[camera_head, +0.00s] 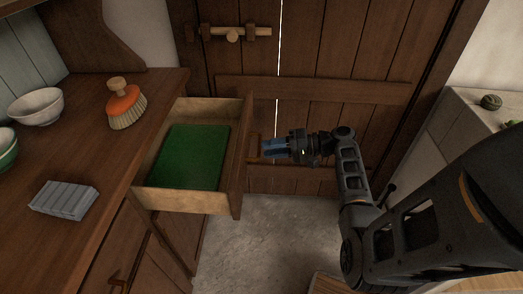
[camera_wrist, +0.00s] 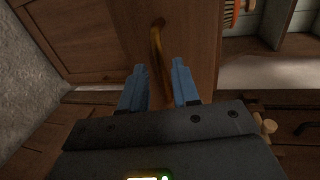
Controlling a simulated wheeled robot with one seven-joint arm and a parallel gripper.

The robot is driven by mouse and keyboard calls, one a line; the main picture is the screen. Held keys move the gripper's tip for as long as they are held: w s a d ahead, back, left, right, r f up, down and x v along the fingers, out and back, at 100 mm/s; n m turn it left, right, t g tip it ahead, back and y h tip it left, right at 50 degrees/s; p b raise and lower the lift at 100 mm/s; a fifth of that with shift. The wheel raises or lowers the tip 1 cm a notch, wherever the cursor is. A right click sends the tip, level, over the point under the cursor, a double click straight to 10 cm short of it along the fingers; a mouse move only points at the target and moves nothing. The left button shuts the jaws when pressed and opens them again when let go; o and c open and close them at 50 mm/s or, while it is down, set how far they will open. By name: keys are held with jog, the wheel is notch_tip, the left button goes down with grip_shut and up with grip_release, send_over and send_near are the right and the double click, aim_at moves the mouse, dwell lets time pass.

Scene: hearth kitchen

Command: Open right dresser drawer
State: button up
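The right dresser drawer (camera_head: 236,160) stands pulled well out from the dresser, with a green item (camera_head: 190,157) lying flat inside it. Its brown handle (camera_head: 253,149) is on the front panel, which faces my gripper (camera_head: 268,149). In the wrist view the drawer front (camera_wrist: 200,35) fills the upper middle, and the bar handle (camera_wrist: 156,45) runs down between the two blue fingers of my gripper (camera_wrist: 159,66). The fingers are apart, with a visible gap on each side of the handle, so my gripper is open around it.
The dresser top (camera_head: 95,130) holds a brush (camera_head: 125,105), a white bowl (camera_head: 37,106), a green-rimmed bowl (camera_head: 6,150) and a grey ribbed block (camera_head: 65,199). A wooden door (camera_head: 330,120) stands close behind the drawer and my gripper. The stone floor (camera_head: 270,235) below is clear.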

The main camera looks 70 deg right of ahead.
jog(key=shift+v, duration=1.85)
